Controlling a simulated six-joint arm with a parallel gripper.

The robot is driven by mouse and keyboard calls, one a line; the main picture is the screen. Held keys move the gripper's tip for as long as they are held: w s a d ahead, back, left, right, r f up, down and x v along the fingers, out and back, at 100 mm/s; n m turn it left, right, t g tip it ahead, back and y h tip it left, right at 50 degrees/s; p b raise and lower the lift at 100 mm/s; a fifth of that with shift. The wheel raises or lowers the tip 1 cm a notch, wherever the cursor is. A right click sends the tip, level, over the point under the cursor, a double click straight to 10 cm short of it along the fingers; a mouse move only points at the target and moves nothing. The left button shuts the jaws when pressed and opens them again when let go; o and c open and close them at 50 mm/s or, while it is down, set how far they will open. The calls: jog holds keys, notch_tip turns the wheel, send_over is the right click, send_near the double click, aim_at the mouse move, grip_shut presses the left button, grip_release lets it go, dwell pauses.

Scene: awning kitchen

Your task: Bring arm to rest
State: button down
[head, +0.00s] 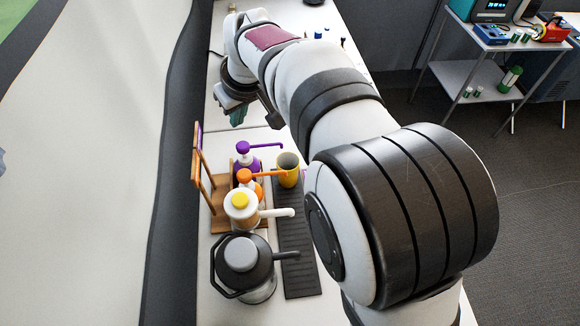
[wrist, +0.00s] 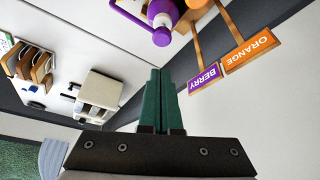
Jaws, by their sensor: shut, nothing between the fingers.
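My gripper (head: 238,116) is at the far end of my outstretched arm, above the white counter (head: 222,272) and beyond the pump bottles in the head view. Its green fingers also show in the wrist view (wrist: 159,75); they are together, with nothing between them. The fingers appear clear of everything around them. My arm reaches along the right side of the counter and hides part of it.
A black pump pot (head: 243,270), a white-and-yellow pump bottle (head: 241,208), an orange pump (head: 246,180), a purple bottle (head: 247,163) and a yellow cup (head: 288,170) stand together. A wooden sign stand (head: 198,170) rises beside them. A side table (head: 490,70) stands right.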

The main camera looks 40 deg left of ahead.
jog(key=shift+r, duration=0.75)
jog(key=w+d+r+m+h, duration=0.15)
jog(key=d+m, duration=0.85)
jog(key=d, duration=1.8)
jog(key=s+d+f+m, duration=0.2)
jog(key=s+d+m, duration=0.3)
jog(key=s+d, duration=0.2)
jog(key=s+d+f+m+g+h, duration=0.1)
jog(key=s+d+f+m, duration=0.1)
jog(key=s+d+m, duration=0.3)
jog(key=s+d, duration=0.2)
jog(key=shift+s+f+m, duration=0.3)
jog(key=shift+s+f, duration=0.1)
